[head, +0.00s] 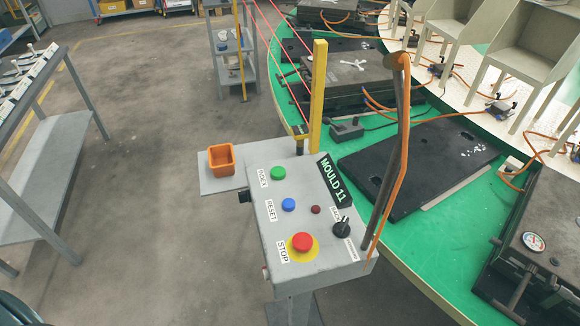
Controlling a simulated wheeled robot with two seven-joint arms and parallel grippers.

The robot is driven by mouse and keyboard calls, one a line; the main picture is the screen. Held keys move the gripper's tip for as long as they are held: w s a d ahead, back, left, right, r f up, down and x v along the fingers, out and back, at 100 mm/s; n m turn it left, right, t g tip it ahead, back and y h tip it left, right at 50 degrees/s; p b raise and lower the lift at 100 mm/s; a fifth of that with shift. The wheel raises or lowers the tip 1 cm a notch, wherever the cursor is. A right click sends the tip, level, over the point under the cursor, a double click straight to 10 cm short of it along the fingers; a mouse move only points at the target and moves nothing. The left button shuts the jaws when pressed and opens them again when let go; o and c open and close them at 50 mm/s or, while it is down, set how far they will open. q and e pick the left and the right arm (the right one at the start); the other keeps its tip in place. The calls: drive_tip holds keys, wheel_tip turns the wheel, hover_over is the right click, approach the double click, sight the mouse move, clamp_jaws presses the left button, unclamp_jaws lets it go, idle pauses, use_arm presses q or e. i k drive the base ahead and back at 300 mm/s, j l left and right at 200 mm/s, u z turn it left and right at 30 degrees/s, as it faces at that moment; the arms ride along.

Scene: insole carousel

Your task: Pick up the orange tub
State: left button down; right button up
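The orange tub (221,160) is a small, square, open-topped container. It stands upright on a small grey shelf (212,186) fixed to the left side of the control box, and its inside looks empty. Neither of my grippers shows in the head view, so I cannot see their state or where they are relative to the tub.
The grey control box (290,262) has green, blue and red buttons and a black knob. Right of it, a green carousel (357,153) carries black moulds and orange hoses. A yellow post (317,98) rises behind the box. A grey rack (50,150) stands left; floor between is clear.

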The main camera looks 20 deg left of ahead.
sight(222, 161)
drive_tip(key=j+z, duration=0.2)
drive_tip(key=z, duration=0.35)
drive_tip(key=j+z, duration=0.2)
drive_tip(key=j, duration=0.25)
drive_tip(key=k+j+z, duration=0.2)
drive_tip(key=j, duration=0.2)
drive_tip(key=j+z, duration=0.2)
drive_tip(key=j, duration=0.2)
drive_tip(key=k+j, duration=0.15)
drive_tip(key=j, duration=0.25)
drive_tip(key=k+j, duration=0.1)
drive_tip(key=j, duration=0.3)
drive_tip(key=k+j+z, duration=0.1)
drive_tip(key=j, duration=0.3)
drive_tip(key=k+j, duration=0.2)
drive_tip(key=j, duration=0.2)
